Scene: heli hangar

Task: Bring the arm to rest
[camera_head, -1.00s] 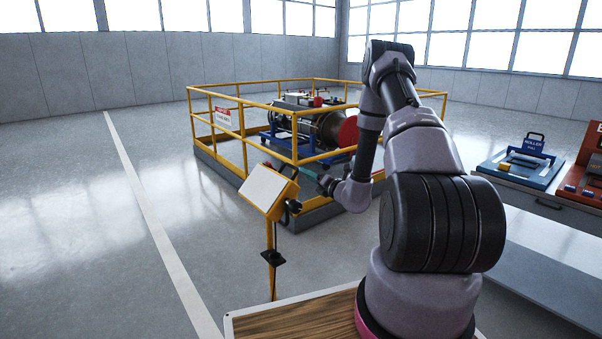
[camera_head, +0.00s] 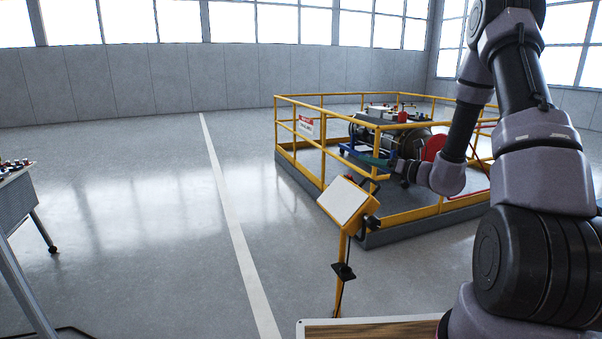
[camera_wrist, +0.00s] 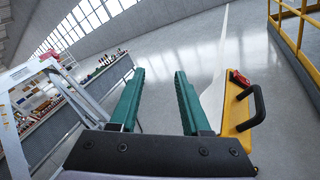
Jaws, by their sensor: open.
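My gripper (camera_wrist: 160,98) shows in the wrist view with its two green fingers apart and nothing between them. In the head view my gripper (camera_head: 372,162) is small, at the end of my bent arm, in front of the yellow railing. My arm rises at the right of the head view, then folds down and forward, with the gripper pointing left. The fingers are too small there to make out clearly.
A yellow stand with a pale panel (camera_head: 348,203) stands just below my gripper; its yellow side and black handle (camera_wrist: 252,108) show close to the right finger. A yellow railing (camera_head: 300,99) encloses machinery. A table (camera_head: 18,190) is at far left. Open floor lies between.

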